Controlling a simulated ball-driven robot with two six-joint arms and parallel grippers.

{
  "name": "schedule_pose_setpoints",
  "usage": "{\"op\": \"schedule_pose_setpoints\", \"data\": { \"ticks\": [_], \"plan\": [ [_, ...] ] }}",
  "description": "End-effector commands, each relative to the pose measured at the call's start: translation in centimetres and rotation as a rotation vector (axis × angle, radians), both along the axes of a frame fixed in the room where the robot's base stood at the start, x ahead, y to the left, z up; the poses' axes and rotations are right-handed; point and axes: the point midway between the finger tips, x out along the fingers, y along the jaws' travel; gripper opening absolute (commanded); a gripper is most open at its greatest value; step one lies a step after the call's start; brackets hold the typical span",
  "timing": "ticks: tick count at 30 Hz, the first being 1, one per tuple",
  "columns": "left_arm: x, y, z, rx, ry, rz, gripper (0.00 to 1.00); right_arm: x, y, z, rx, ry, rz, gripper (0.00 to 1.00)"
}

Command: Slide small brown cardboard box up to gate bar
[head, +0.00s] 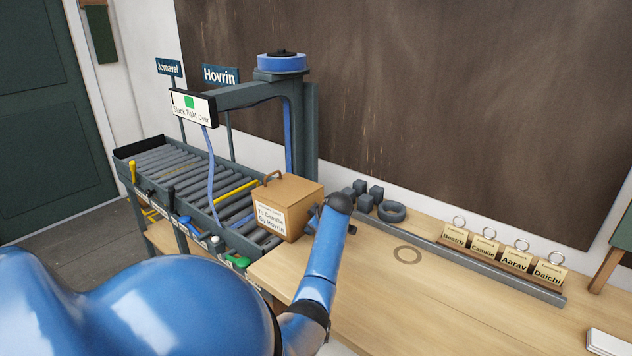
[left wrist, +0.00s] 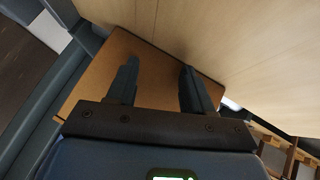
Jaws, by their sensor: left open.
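The small brown cardboard box (head: 298,191) stands upright at the near right end of the roller conveyor, with a brown handle on top and a white label on its front. A yellow bar (head: 236,190), likely the gate bar, crosses the rollers to its left, with some rollers showing between them. My left gripper (head: 322,217) is at the box's right side, partly hidden behind my wrist. In the left wrist view the open fingers (left wrist: 158,68) lie over the box's brown face (left wrist: 152,78); I cannot tell whether they touch it. My right gripper is not in view.
The roller conveyor (head: 150,158) has coloured levers along its front rail. A grey post with a sign arm (head: 250,93) rises behind the box. Dark blocks (head: 362,196), a ring and a rack of name tags (head: 503,259) stand on the wooden bench (head: 440,305), whose middle is mostly clear.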

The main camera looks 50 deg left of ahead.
Motion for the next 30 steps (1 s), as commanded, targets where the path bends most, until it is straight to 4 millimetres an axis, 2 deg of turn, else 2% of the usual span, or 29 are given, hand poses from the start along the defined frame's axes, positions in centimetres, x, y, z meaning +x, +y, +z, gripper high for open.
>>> {"op": "schedule_pose_setpoints", "data": {
  "ticks": [16,21,30],
  "plan": [
    [-1.6,5.5,-0.2,0.000,-0.001,0.001,0.51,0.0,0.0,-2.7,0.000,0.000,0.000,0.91],
    [-1.8,6.2,-0.1,0.000,0.001,0.001,0.51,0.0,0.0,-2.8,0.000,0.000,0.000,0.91],
    [-1.8,6.2,0.0,0.000,0.000,0.000,0.51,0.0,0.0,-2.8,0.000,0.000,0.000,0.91]
  ]
}}
